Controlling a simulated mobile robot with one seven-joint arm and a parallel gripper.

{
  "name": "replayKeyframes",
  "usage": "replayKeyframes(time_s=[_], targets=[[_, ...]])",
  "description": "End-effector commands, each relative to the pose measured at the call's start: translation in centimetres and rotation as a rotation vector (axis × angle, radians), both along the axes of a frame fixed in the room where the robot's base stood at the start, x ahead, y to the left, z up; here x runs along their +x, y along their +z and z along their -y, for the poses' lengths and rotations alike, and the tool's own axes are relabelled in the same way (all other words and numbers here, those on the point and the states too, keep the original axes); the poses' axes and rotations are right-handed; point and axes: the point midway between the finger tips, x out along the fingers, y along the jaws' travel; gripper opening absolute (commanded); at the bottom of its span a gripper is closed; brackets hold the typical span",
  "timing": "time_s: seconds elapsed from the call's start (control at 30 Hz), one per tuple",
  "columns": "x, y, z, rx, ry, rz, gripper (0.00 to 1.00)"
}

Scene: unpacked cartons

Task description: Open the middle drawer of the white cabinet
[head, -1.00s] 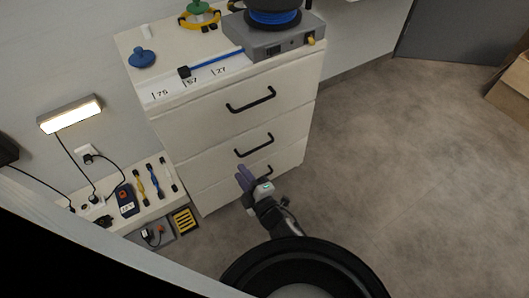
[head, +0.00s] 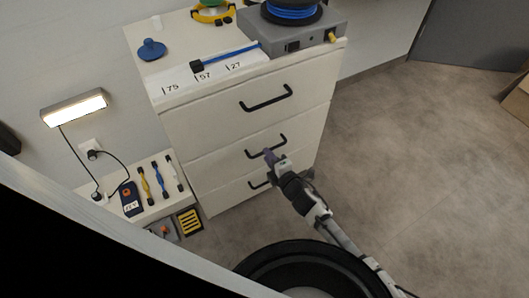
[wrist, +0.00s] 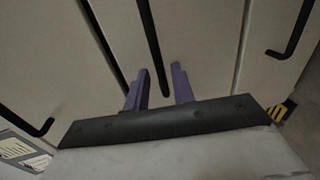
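The white cabinet (head: 190,130) has three stacked drawers, each with a black bar handle, and all look shut. The middle drawer (head: 220,168) has its handle (head: 252,154) partly covered by my gripper (head: 270,155) in the head view. In the wrist view the middle handle (wrist: 152,45) runs down the picture, and its lower end lies between the two purple fingers of my gripper (wrist: 160,85). The fingers are apart, one on each side of the bar. I cannot tell whether they touch it.
The top drawer's handle (head: 266,99) is above my gripper and the bottom drawer's handle (head: 259,183) is below it. A grey box (head: 300,42) with a blue spool stands on the cabinet. A low shelf (head: 155,203) with tools is at left. The floor (head: 400,150) at right is clear.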

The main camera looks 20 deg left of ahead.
Motion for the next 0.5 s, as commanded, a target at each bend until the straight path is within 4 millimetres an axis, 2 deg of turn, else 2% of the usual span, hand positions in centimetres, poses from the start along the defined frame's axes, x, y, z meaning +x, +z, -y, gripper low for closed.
replayKeyframes(time_s=[0.03,0.2,0.5], targets=[[0.4,-0.3,-0.8,0.002,0.004,-0.001,0.25],[1.6,-0.6,-2.1,-0.001,0.001,-0.001,0.25],[2.1,-0.7,-2.7,0.001,0.000,-0.002,0.25]])
